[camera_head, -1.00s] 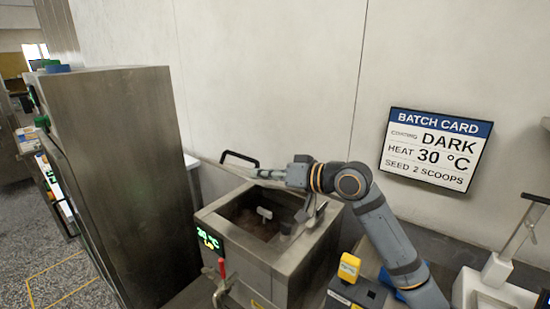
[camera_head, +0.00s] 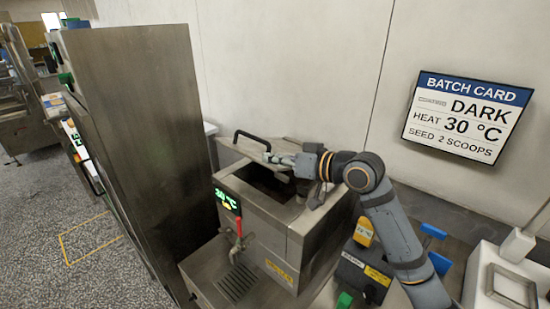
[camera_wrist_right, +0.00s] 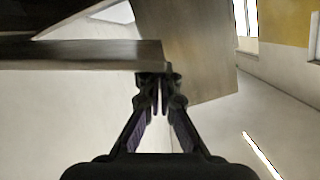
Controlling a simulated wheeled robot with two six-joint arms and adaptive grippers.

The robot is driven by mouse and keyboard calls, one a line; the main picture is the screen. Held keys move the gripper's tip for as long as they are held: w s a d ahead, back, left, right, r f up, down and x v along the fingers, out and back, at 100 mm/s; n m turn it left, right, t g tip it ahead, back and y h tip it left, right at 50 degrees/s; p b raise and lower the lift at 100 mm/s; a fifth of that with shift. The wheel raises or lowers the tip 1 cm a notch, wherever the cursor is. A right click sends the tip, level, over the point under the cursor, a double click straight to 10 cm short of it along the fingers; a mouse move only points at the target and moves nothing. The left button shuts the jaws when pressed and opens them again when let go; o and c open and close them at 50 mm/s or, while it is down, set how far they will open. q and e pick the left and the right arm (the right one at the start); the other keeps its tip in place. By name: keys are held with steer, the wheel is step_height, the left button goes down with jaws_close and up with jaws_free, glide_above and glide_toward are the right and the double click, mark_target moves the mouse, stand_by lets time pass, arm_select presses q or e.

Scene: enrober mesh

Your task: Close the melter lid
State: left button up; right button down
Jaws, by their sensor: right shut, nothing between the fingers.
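The melter (camera_head: 262,216) is a steel box with a lit green display (camera_head: 227,200) and a red-handled tap (camera_head: 238,230). Its top is open and its dark well (camera_head: 262,178) shows. The steel lid (camera_head: 229,152) is at the back of the well, folded back, with a black bar handle (camera_head: 250,134). My right gripper (camera_head: 269,158) is shut and empty over the back of the well, just right of the handle. In the right wrist view its fingertips (camera_wrist_right: 161,92) are close to a steel plate edge (camera_wrist_right: 90,55); contact cannot be told. My left gripper is out of view.
A tall steel cabinet (camera_head: 135,150) stands close on the left. A wall with a batch card (camera_head: 465,117) is behind. A dark box with a yellow part (camera_head: 363,233) and a white device (camera_head: 500,285) are at right.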

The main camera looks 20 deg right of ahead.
steer(key=shift+w+r+p, duration=0.1)
steer(key=shift+r+p, duration=0.25)
steer(key=shift+r, duration=0.05)
steer(key=r+p, duration=0.3)
steer(key=shift+w+d+r, duration=0.15)
steer(key=shift+w+d, duration=0.15)
steer(key=shift+d, duration=0.05)
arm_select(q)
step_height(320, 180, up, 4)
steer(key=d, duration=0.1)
arm_select(e)
steer(key=shift+s+d, duration=0.1)
steer(key=shift+d, duration=0.3)
arm_select(q)
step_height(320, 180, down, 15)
steer(key=b, duration=1.4)
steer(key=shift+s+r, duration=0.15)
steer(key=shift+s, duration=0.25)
arm_select(e)
steer(key=v, duration=0.9)
steer(key=shift+s+d, duration=0.2)
steer(key=shift+s, duration=0.15)
